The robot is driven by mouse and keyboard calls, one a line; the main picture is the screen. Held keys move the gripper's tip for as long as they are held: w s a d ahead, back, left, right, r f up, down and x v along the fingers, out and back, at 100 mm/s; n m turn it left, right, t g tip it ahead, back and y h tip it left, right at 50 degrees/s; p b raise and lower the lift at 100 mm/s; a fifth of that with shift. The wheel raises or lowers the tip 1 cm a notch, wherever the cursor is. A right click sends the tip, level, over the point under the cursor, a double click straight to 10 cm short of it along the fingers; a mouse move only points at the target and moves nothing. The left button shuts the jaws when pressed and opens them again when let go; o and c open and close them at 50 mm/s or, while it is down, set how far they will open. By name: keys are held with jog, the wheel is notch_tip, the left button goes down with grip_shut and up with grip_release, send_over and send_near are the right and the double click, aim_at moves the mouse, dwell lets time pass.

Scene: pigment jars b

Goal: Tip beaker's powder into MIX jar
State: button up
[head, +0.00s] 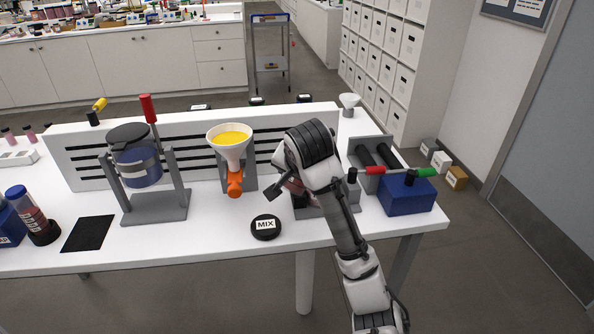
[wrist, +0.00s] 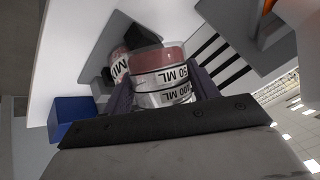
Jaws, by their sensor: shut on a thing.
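My gripper (head: 286,188) is over the grey stand right of the table's middle. In the wrist view its dark fingers (wrist: 164,92) are shut on a clear beaker (wrist: 163,99) marked 50 ML and 100 ML. Pink-red powder (wrist: 160,57) is inside the beaker, at the end farther from the camera. A jar with a partly hidden label reading "MI" (wrist: 120,66), likely the MIX jar, stands just behind and left of the beaker. I cannot tell whether they touch. A black lid marked MIX (head: 265,225) lies on the table. My arm hides most of the jar's place in the head view.
A funnel with yellow powder (head: 231,139) stands left of my gripper. A blue box (head: 405,196) with red and green handles is close on the right. A grey frame holding a blue-banded vessel (head: 155,206) stands left. The white table (head: 225,245) is clear in front.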

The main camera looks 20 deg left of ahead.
jog(key=shift+s+r+g+y+p, duration=0.1)
jog(key=shift+r+g+y+p, duration=0.45)
jog(key=shift+p, duration=1.95)
jog(key=shift+r+m+g, duration=0.2)
jog(key=shift+m+g, duration=0.1)
jog(key=shift+g, duration=0.15)
notch_tip(320, 180, up, 2)
jog(key=m+g+y, duration=0.1)
jog(key=g, duration=0.2)
jog(key=shift+w+d+r+m+g+y, duration=0.1)
jog(key=shift+w+r+m+g+y, duration=0.15)
jog(key=shift+g, duration=0.3)
jog(key=shift+w+r+m+g+y, duration=0.1)
jog(key=shift+r+g, duration=0.25)
jog(key=shift+g, duration=0.2)
jog(key=shift+w+d+r+m+g+y, duration=0.1)
jog(key=shift+w+r+m+g+y, duration=0.25)
jog(key=shift+g, duration=0.35)
jog(key=shift+s+r, duration=0.1)
jog(key=shift+w+d+r+g+y, duration=0.15)
jog(key=shift+w+r+g+y, duration=0.25)
jog(key=shift+g, duration=0.3)
